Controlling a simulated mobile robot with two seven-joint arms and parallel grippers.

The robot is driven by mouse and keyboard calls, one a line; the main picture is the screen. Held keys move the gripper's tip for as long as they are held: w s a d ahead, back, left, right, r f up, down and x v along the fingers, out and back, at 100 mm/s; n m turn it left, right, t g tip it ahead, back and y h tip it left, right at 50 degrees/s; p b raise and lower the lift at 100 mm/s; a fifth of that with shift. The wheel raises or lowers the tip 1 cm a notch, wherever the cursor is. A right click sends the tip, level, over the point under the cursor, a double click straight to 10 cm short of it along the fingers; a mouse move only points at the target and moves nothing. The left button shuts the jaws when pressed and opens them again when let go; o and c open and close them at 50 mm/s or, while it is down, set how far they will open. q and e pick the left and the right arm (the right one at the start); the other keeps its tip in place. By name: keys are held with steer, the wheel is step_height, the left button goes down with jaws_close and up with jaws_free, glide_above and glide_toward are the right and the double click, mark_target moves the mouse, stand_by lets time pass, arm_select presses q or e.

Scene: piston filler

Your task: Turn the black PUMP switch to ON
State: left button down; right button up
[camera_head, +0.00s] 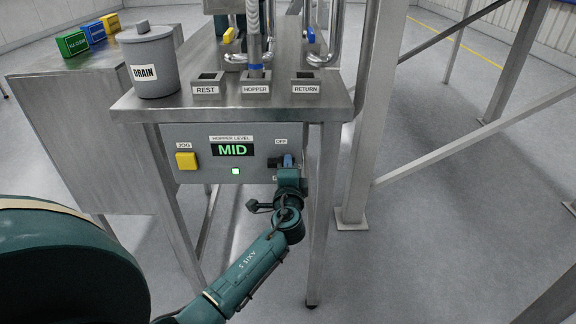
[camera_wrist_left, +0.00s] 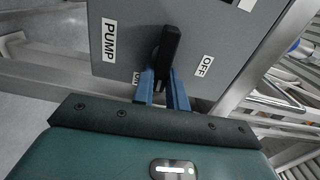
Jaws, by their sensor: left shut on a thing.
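The black PUMP switch (camera_wrist_left: 169,44) sits on the grey control panel (camera_wrist_left: 124,52). In the left wrist view its lever slants up and slightly right. The PUMP label (camera_wrist_left: 109,39) is left of it and the OFF label (camera_wrist_left: 204,66) is right of it. In the head view this gripper (camera_head: 288,162) is at the panel's right side, below the OFF label, and mostly hides the switch. My right gripper is not in view.
The panel carries a yellow JOG button (camera_head: 187,161), a green MID display (camera_head: 232,150) and a lit green lamp (camera_head: 235,171). The steel table (camera_head: 130,112) overhangs the panel. A table leg (camera_head: 321,220) stands close right of my gripper. Open floor lies in front.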

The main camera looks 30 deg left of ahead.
arm_select(q)
steer(key=shift+m, duration=0.3)
steer(key=c, duration=1.4)
jaws_free()
steer(key=shift+f, duration=0.1)
steer(key=b+v, duration=0.1)
steer(key=v, duration=1.2)
steer(key=shift+s, duration=0.15)
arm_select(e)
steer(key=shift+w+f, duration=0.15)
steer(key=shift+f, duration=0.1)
